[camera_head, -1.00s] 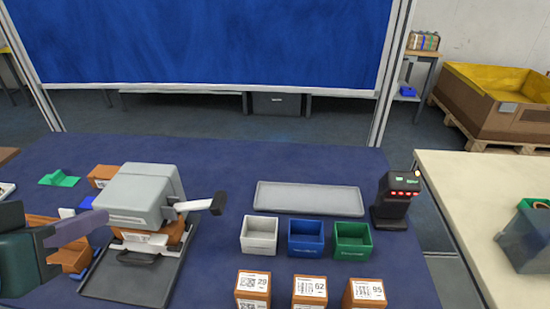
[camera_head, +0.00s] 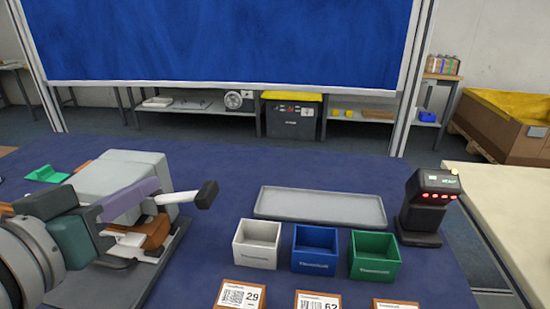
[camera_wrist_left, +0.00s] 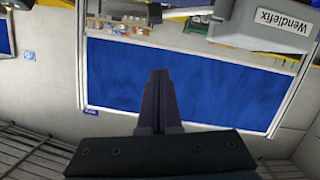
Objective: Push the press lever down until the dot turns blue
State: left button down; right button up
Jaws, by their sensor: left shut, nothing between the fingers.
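The grey press (camera_head: 118,172) stands at the left of the table. Its press lever (camera_head: 185,197) sticks out to the right and slightly up, ending in a black grip (camera_head: 207,194). My left gripper (camera_head: 155,187) is shut and empty, in front of the press body and left of the black grip. I cannot tell whether it touches the press. In the left wrist view the shut fingers (camera_wrist_left: 160,73) point towards the blue panel, and a grey labelled body (camera_wrist_left: 250,22), likely the press, shows at the upper right. I see no dot on the press. My right gripper is out of view.
White (camera_head: 257,244), blue (camera_head: 315,250) and green (camera_head: 374,257) bins stand right of the press. A long grey tray (camera_head: 320,208) lies behind them. A black scanner (camera_head: 424,207) stands at the right. Labelled boxes (camera_head: 240,295) line the front. A green piece (camera_head: 45,174) lies far left.

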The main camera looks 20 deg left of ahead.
pick_arm(q)
send_over(195, 198)
jog(key=a, duration=0.1)
notch_tip(195, 198, down, 2)
jog(key=f, duration=0.2)
jog(key=f+b, duration=0.1)
jog(key=shift+d+f, duration=0.15)
jog(key=shift+d, duration=0.15)
jog(key=shift+d+f, duration=0.15)
jog(key=shift+f, duration=0.35)
